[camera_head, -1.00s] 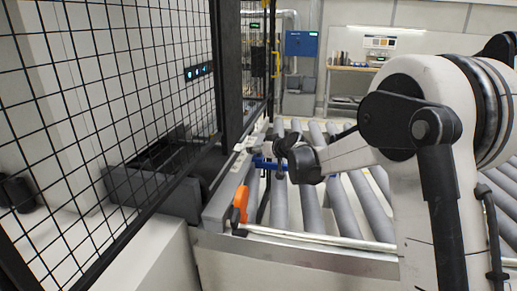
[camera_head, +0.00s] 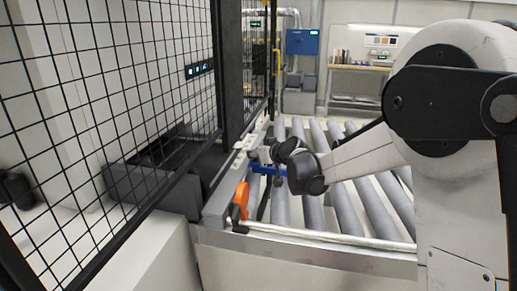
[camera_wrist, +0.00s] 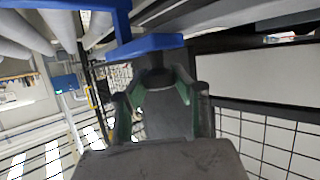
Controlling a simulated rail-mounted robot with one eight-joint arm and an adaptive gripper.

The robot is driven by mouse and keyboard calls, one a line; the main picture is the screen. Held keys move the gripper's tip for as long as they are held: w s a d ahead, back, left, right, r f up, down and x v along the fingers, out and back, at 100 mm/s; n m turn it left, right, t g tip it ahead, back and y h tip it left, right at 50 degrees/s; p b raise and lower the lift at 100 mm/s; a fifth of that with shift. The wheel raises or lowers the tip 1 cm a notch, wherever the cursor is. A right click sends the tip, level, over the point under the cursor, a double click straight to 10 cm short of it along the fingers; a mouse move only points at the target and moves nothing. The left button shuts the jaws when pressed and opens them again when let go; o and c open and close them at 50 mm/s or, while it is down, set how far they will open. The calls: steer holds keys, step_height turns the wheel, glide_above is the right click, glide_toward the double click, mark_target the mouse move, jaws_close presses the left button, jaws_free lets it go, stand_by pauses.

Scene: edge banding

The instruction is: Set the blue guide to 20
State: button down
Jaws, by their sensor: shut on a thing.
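The blue guide (camera_head: 268,169) sits at the left side of the roller conveyor, next to the dark machine. In the wrist view its blue bar (camera_wrist: 150,45) crosses just beyond my fingertips, with a blue upright rising from it. My gripper (camera_head: 266,153) reaches in from the right, at the guide. In the wrist view my gripper (camera_wrist: 156,78) is closed around a dark part just below the blue bar, seemingly the guide's handle. The fingers hide most of that part. I cannot read any scale or number.
An orange piece (camera_head: 240,200) stands on the conveyor's left rail, nearer than the guide. A black mesh fence (camera_head: 100,110) closes the left side. Grey rollers (camera_head: 312,212) fill the middle and right. A blue wall box (camera_head: 301,42) and a bench (camera_head: 358,69) are far behind.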

steer(key=s+a, duration=0.1)
steer(key=s, duration=0.8)
steer(key=shift+a+b, duration=0.3)
steer(key=shift+b, duration=0.05)
steer(key=c, duration=1.3)
jaws_free()
steer(key=shift+c, duration=0.2)
steer(key=shift+s, duration=0.1)
steer(key=v, duration=1.2)
steer(key=shift+d, duration=0.1)
